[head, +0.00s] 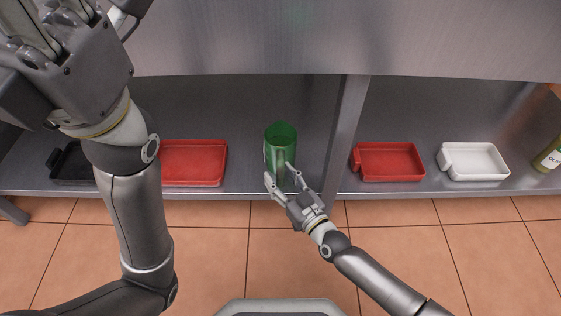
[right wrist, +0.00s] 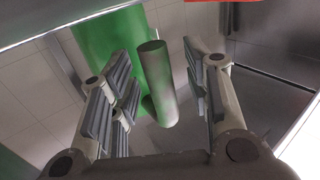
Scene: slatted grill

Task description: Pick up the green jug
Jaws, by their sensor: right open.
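The green jug (head: 281,145) stands upright on the grey shelf, left of the post. My right gripper (head: 279,176) is at the shelf's front edge, just in front of the jug, with its fingers spread. In the right wrist view the jug's green body (right wrist: 95,42) is behind the left fingers. A grey-green upright bar, apparently the jug's handle (right wrist: 157,88), stands between the open fingers, with gaps on both sides. My left gripper (head: 45,40) is raised close to the camera at the upper left, only partly in frame; its jaw state is unclear.
A red tray (head: 194,163) and a black tray (head: 76,165) lie left of the jug. Right of the post (head: 346,130) are another red tray (head: 388,161), a white tray (head: 473,161) and a bottle (head: 550,155). An upper metal panel (head: 330,35) overhangs the shelf.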

